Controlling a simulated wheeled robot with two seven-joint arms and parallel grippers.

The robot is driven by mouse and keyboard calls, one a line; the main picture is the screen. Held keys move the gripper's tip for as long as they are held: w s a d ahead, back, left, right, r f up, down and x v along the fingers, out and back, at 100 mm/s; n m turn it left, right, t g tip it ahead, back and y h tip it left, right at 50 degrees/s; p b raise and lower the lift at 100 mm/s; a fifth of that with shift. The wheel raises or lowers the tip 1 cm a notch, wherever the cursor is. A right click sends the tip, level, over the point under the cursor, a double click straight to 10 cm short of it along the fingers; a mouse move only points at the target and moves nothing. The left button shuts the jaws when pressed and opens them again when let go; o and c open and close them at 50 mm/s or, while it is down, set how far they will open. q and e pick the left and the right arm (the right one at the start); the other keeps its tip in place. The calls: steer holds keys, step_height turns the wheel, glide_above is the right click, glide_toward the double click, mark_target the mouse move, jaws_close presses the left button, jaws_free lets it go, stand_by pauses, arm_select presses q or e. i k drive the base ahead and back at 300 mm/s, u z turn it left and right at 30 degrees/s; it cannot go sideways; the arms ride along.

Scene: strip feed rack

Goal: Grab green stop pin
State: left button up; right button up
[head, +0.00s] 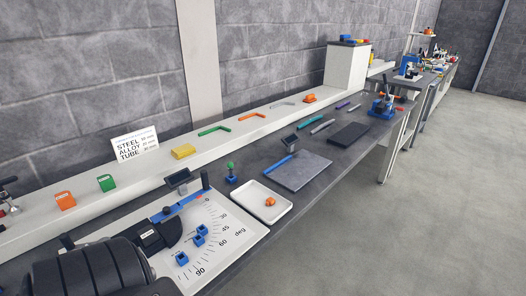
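The green stop pin appears as a small green round knob (230,165) on a short stem in a blue block (231,179). It stands upright on the grey bench, between the white angle plate and the white tray. No gripper is near it or touching it. A large black rounded part, which looks like one of my arm links, fills the lower left corner. I can make out no fingertips of either gripper.
The white angle plate (234,216) carries a blue bar (180,208) and small blue blocks (200,234). A white tray (251,208) holds an orange piece (270,202). A grey plate (300,174) lies beyond. Green and orange items line the ledge behind.

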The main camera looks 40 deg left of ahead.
mark_target(229, 164)
steer(key=i, duration=3.15)
steer(key=u, duration=3.3)
